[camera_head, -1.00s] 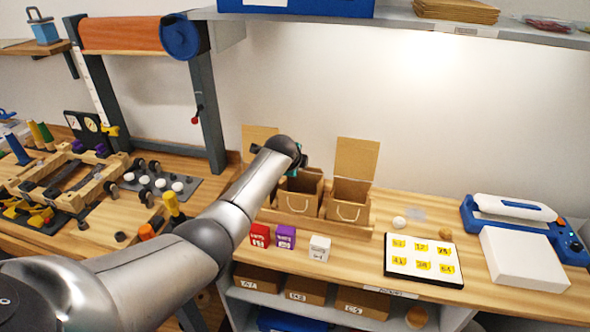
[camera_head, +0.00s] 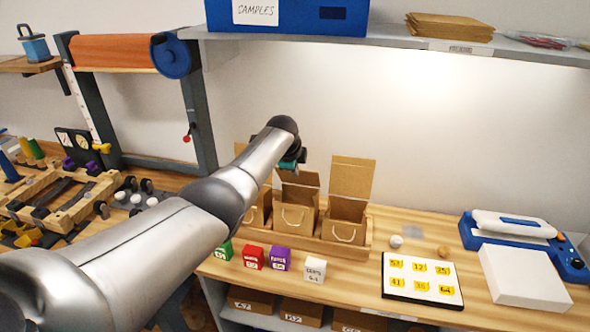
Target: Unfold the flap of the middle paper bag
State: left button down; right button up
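The middle paper bag (camera_head: 293,218) stands upright between two other brown bags in a wooden tray. Its flap (camera_head: 298,178) shows as a tilted brown panel at the bag's top, lower than the right bag's flap. My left gripper (camera_head: 291,164) is just above and behind this flap; its fingers are too hidden to tell whether they are open or touching it. The right bag (camera_head: 345,210) has its flap (camera_head: 352,178) standing up. The left bag (camera_head: 262,206) is mostly hidden by my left arm. My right gripper is not in view.
Small green, red (camera_head: 253,257), purple (camera_head: 280,258) and white (camera_head: 314,270) boxes stand in front of the wooden tray (camera_head: 343,248). A number board (camera_head: 423,301) and a blue device (camera_head: 520,238) are at right. A shelf (camera_head: 390,36) overhangs the back.

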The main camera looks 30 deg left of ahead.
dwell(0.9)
pick_arm(q)
jog(key=c, duration=1.1)
grip_release()
jog(key=shift+o, duration=0.2)
jog(key=w+p+v, duration=0.1)
jog(key=p+v, duration=0.6)
jog(key=v, duration=1)
jog(key=shift+r, duration=0.55)
jog(key=shift+s, duration=0.15)
jog(key=v, duration=1.5)
jog(key=shift+b, duration=0.3)
